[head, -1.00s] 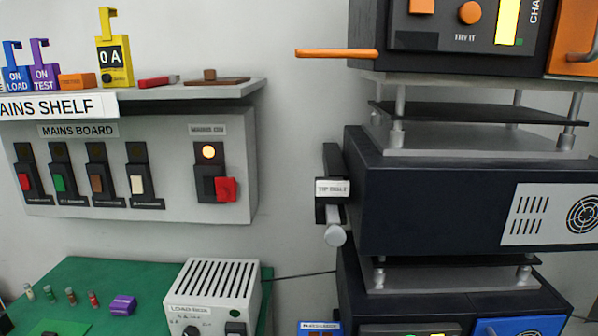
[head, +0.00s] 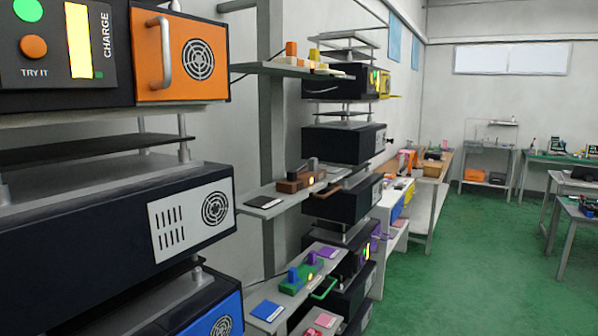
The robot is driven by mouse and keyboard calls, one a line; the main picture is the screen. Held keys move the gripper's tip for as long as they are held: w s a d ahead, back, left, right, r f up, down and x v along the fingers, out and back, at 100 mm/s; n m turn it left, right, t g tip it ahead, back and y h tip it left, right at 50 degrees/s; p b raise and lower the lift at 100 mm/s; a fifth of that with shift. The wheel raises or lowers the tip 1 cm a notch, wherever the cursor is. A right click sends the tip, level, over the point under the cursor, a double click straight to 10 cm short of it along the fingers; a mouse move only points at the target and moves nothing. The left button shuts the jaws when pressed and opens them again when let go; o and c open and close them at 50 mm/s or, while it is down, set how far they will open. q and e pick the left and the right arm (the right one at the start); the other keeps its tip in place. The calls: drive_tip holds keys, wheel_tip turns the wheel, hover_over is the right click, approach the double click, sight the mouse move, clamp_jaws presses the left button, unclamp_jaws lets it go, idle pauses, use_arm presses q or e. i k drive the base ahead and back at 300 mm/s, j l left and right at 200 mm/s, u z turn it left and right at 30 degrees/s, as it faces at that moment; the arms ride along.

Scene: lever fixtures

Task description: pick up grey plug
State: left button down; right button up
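A small dark grey upright piece (head: 313,166), possibly the grey plug, stands at a brown block (head: 292,186) on the middle side shelf (head: 252,197). It is too small to tell whether it sits in the block or behind it. No other grey plug can be made out. Neither of my grippers shows in the head view.
A rack of dark units with an orange door (head: 180,88) fills the near left. A lower shelf holds a green block (head: 300,278), a blue pad (head: 266,310) and purple pieces. An upper shelf (head: 270,69) holds orange and cream pieces. Green floor (head: 450,270) is open at right.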

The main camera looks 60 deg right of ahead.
sight(313, 163)
drive_tip(key=z, duration=1.95)
